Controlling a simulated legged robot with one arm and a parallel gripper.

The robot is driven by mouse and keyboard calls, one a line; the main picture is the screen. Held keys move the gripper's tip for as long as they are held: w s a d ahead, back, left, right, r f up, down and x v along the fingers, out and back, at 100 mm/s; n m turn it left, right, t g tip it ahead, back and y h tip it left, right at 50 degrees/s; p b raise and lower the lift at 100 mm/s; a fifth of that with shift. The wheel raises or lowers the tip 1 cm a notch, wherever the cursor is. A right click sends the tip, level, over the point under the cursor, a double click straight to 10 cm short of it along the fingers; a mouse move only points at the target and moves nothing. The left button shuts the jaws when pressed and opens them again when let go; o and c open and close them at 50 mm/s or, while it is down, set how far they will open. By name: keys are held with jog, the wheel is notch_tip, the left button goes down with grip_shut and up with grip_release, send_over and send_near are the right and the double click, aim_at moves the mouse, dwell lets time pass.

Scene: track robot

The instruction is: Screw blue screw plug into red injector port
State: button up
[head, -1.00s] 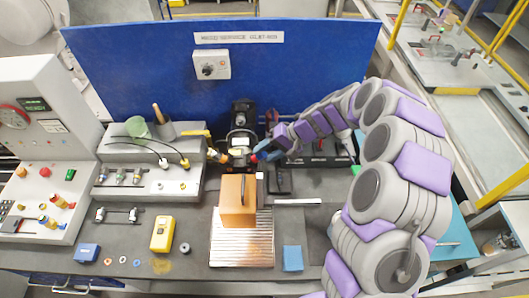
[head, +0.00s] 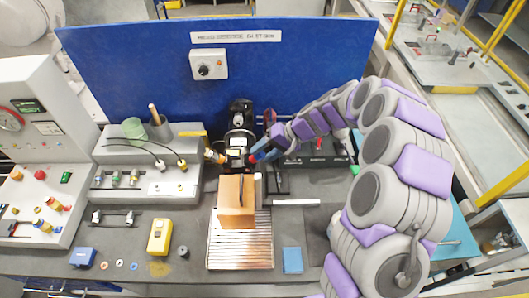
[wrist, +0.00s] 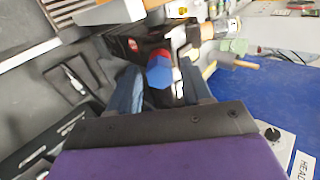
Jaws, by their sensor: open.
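The blue screw plug (wrist: 160,74) shows its hexagonal head in the wrist view, in front of a red part (wrist: 164,55) on the black machine; this looks like the red injector port. The plug appears seated against the red, but how deep its thread sits is hidden. My gripper (wrist: 160,90) is open, with one finger on each side of the plug and visible gaps between. In the head view my gripper (head: 262,153) is at the machine's right side, and the blue and red there are small and partly covered by it.
The black machine (head: 238,142) stands before a blue back panel (head: 215,95). An orange-brown box (head: 237,205) stands just in front of it on a ribbed metal plate (head: 240,252). A grey fixture with cables (head: 140,165) is left.

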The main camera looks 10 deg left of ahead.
jog(key=shift+a+f+n+b, duration=0.15)
jog(key=shift+n+b, duration=0.25)
jog(key=shift+b, duration=0.5)
jog(key=shift+n+b, duration=0.6)
jog(key=shift+b, duration=0.55)
jog(key=shift+n+b, duration=2.1)
jog(key=shift+b, duration=2.35)
jog(key=shift+n+b, duration=2)
jog(key=shift+b, duration=1.85)
jog(key=shift+n, duration=0.6)
